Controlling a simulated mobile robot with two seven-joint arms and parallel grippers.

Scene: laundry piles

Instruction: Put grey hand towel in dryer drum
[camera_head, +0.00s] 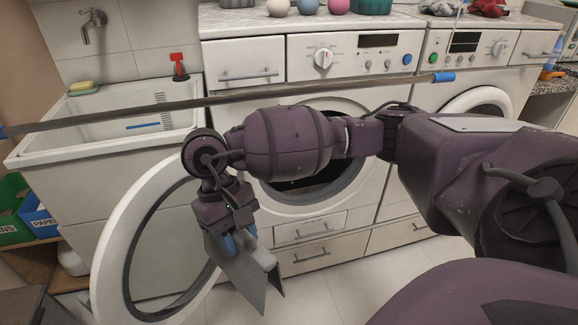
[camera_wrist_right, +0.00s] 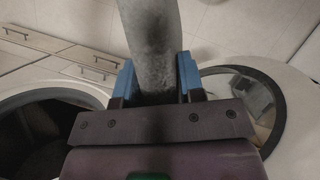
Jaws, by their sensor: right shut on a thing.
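A grey hand towel (camera_head: 248,278) hangs folded from my right gripper (camera_head: 238,240), in front of the open front of a white machine. The towel also shows in the right wrist view (camera_wrist_right: 153,45), between the blue fingers of the gripper (camera_wrist_right: 158,82), which is shut on it. The drum opening (camera_head: 318,183) is partly hidden behind my right arm; its dark inside also shows at the left of the right wrist view (camera_wrist_right: 35,140). The round door (camera_head: 112,250) stands swung open to the left, beside the gripper. My left gripper is not in view.
A white sink (camera_head: 110,125) is at the left, with a dark rod (camera_head: 230,98) crossing in front of it and the machines. A second white machine (camera_head: 470,60) stands at the right. Green and blue bins (camera_head: 38,215) are at the lower left. Tiled floor (camera_head: 315,295) is clear below.

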